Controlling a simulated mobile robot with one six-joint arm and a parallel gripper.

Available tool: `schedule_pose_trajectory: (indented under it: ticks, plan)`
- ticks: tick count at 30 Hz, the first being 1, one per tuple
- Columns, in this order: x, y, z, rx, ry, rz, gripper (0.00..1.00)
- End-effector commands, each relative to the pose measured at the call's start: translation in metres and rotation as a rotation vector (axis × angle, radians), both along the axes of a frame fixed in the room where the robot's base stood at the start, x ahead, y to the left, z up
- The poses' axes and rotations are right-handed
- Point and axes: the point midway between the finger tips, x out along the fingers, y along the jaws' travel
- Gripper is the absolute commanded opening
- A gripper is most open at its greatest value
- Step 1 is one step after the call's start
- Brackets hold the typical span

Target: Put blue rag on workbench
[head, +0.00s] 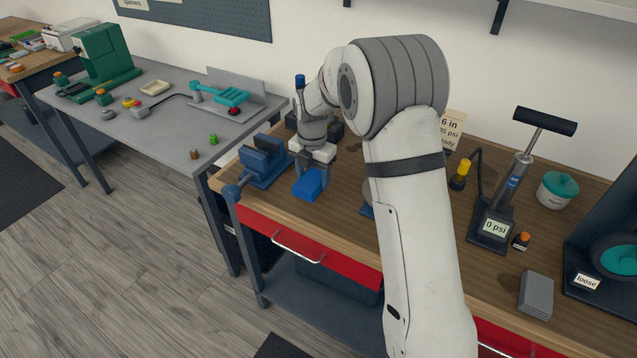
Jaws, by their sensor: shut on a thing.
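The blue rag (308,185) is a small bright blue folded shape at the left end of the wooden workbench (343,186). My gripper (313,168) points down and is shut on the rag from above. The rag is over the bench top near its front edge; I cannot tell whether its underside touches the wood. The fingertips are partly hidden by the rag and the gripper body. My arm covers the middle of the bench.
A blue vise (262,165) stands just left of the rag. Right of my arm are a pump (505,200), a teal-lidded jar (557,190) and a grey block (536,295). A grey table (165,120) with several small parts adjoins at left.

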Motion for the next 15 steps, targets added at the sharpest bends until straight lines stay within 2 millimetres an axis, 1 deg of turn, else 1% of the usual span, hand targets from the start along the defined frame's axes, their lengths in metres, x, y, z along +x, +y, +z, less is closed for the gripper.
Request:
schedule_pose_trajectory:
  ticks: [2,6,9,15]
  plan:
    - [0.0,0.0,-0.006,0.0,0.0,-0.001,0.36]
    - [-0.001,-0.001,-0.025,-0.001,0.004,-0.001,0.36]
    - [0.0,-0.001,-0.036,0.0,0.001,-0.002,0.36]
    - [0.0,-0.001,-0.037,0.0,-0.001,-0.002,0.36]
